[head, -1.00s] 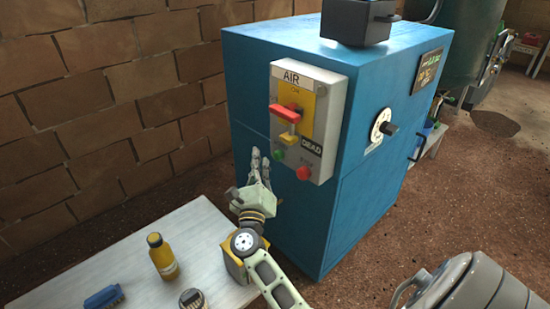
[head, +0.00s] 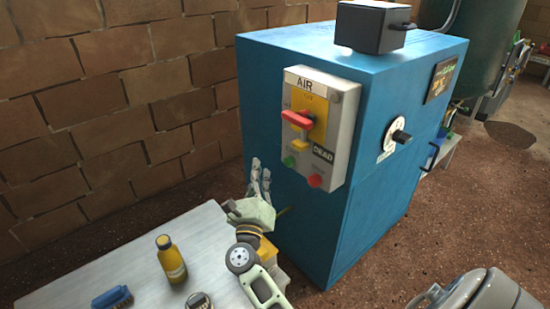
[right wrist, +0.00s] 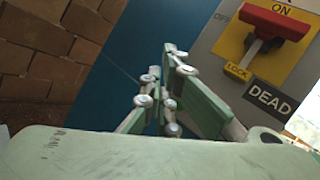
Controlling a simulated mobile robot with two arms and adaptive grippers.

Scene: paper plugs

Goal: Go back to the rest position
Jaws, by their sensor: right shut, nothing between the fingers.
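My right gripper (head: 260,178) is in front of the blue cabinet (head: 300,230), to the lower left of its control panel, with its fingers pointing up. It is shut and empty, and it looks apart from the panel. The right wrist view shows the closed fingers (right wrist: 168,90) close up, with the panel beyond them at the right. The AIR panel (head: 345,105) has a red handle (head: 297,120), also seen in the right wrist view (right wrist: 275,20), a yellow lock tab (head: 299,145), and green and red buttons. My left gripper is not in view.
A pale table (head: 130,260) at the lower left holds a yellow bottle (head: 171,260), a blue brush (head: 112,298) and a small round gauge (head: 198,301). A brick wall stands behind. A grey rounded machine (head: 490,295) is at the lower right. Floor is open right of the cabinet.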

